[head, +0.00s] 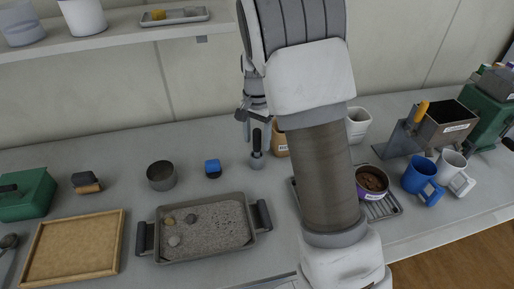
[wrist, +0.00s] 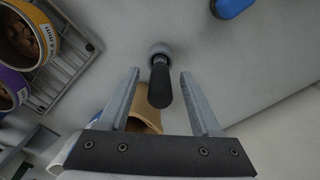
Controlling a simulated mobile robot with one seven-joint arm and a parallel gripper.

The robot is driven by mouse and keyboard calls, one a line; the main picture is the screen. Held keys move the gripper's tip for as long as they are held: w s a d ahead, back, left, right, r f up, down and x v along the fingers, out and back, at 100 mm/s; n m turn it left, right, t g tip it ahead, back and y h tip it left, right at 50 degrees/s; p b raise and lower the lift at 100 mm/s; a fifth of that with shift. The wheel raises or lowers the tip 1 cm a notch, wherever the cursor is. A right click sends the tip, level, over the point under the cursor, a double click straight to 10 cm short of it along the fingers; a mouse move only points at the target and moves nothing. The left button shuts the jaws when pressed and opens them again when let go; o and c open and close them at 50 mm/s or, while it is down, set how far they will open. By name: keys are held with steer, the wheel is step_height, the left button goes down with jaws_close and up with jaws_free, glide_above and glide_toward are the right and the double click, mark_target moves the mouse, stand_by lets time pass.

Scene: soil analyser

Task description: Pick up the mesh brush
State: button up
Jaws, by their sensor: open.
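A tool with an upright black handle and a small round grey base (head: 256,161) stands on the counter below my gripper (head: 255,120). It also shows in the wrist view (wrist: 160,86). My gripper is open, with its fingers (wrist: 160,72) on either side of the handle and a gap on both sides; nothing is gripped. I cannot tell whether this tool is the mesh brush, as no bristles show clearly. Another brush-like piece, with a dark block and a wooden part (head: 86,183), lies at the far left, away from my gripper.
A tan pot (head: 280,143) stands close behind the tool. A blue object (head: 212,168), a metal ring (head: 161,175) and a gravel tray (head: 150,242) lie to the left. A rack (head: 384,208) with a soil can (head: 372,182) and a blue mug (head: 420,175) are right.

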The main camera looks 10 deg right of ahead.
jaws_close()
stand_by(0.3)
